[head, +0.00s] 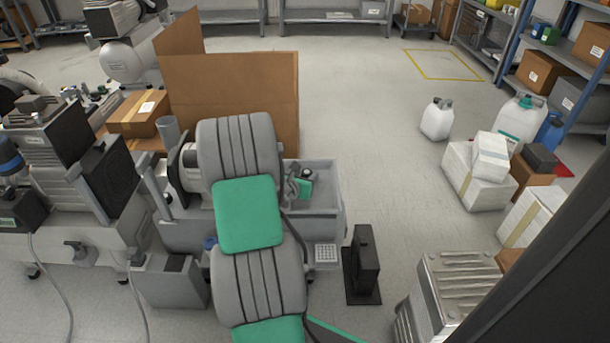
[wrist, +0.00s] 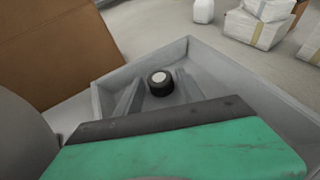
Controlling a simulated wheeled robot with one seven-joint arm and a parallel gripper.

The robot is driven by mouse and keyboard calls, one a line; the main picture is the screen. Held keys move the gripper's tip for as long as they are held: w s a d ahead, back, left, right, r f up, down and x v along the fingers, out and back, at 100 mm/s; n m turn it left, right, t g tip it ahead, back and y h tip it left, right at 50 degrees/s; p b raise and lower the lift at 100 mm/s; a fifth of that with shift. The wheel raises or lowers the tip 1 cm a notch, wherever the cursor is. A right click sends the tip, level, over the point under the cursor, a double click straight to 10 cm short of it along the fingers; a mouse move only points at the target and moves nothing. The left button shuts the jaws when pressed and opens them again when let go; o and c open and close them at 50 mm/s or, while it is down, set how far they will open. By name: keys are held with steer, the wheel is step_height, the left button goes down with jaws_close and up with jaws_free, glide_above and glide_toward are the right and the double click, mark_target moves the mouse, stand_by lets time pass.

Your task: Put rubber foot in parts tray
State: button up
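The rubber foot (wrist: 160,83) is a short black cylinder with a pale round centre. It sits inside the grey parts tray (wrist: 225,68) and also shows as a small dark disc in the head view (head: 308,173). My gripper (wrist: 158,80) reaches into the tray, its two grey fingers apart on either side of the foot, with visible gaps beside it. Whether the foot's underside fully rests on the tray floor cannot be told. In the head view the tray (head: 325,204) is partly hidden behind my arm.
A tall cardboard box (head: 230,95) stands just left of and behind the tray. A dark upright block (head: 364,262) stands on the floor at right. White jugs (head: 437,119) and wrapped boxes (head: 478,175) stand farther right. The floor between is clear.

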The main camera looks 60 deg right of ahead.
steer(key=shift+o, duration=0.9)
steer(key=shift+r, duration=0.2)
steer(key=p+v, duration=0.4)
steer(key=v, duration=0.8)
